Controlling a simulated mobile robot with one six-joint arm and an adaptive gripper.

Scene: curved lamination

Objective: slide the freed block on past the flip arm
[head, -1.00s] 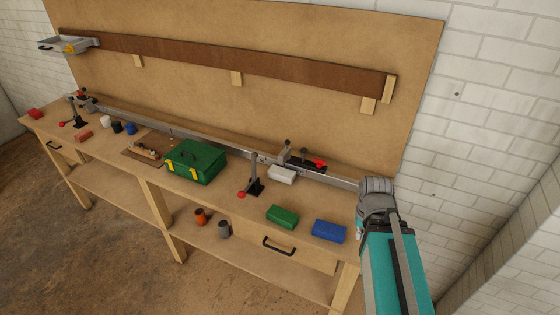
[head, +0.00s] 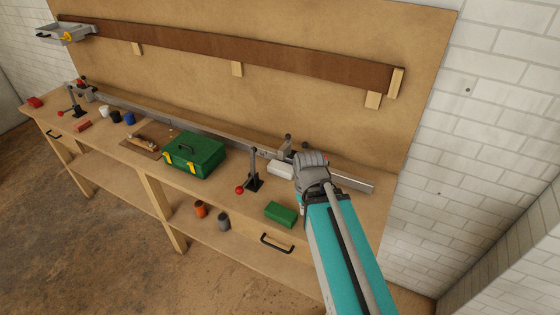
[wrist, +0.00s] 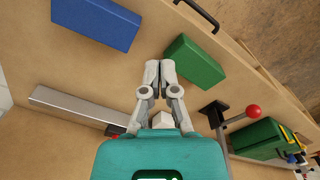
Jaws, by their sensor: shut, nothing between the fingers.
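My gripper (wrist: 159,68) is shut and empty in the wrist view, its tips above the bench between the blue block (wrist: 97,20) and the green block (wrist: 194,62), closer to the green one. The green block (head: 281,214) also shows in the head view, where my arm covers the blue block. A white block (head: 281,169) lies by the metal rail, left of my arm's end. It is partly hidden behind my gripper in the wrist view (wrist: 163,119). The black flip arm (head: 253,172) with a red knob stands upright just left of the white block. Which block is freed cannot be told.
A green toolbox (head: 194,154) stands left of the flip arm. The metal rail (head: 350,183) runs along the back of the bench, with a clamp (head: 287,146) behind the white block. A second black lever (head: 73,106) stands at the far left.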

